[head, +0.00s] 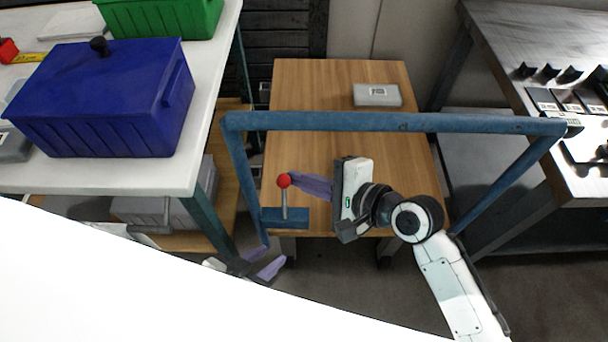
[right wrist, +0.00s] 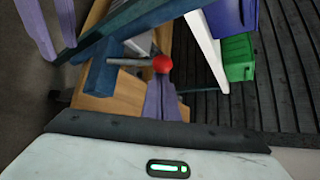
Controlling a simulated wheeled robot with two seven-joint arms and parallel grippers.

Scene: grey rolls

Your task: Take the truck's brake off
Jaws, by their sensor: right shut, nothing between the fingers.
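The truck has a wooden deck (head: 330,90) and a blue tube handle frame (head: 400,122). Its brake lever is a grey rod with a red knob (head: 284,181), standing up from a blue block (head: 290,219) on the near left side of the frame. My right gripper (head: 292,183) is shut and empty, its purple fingertips right at the knob. In the right wrist view the red knob (right wrist: 162,64) shows just beyond the fingertips (right wrist: 160,84); I cannot tell whether they touch. My left gripper (head: 262,262) is low, below the block, with its purple fingers apart and empty.
A small grey box (head: 377,95) lies at the deck's far end. A white table (head: 150,178) with a blue lidded bin (head: 100,100) and a green bin (head: 165,15) stands at left. A metal workbench (head: 520,50) stands at right. The frame's crossbar spans above the deck.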

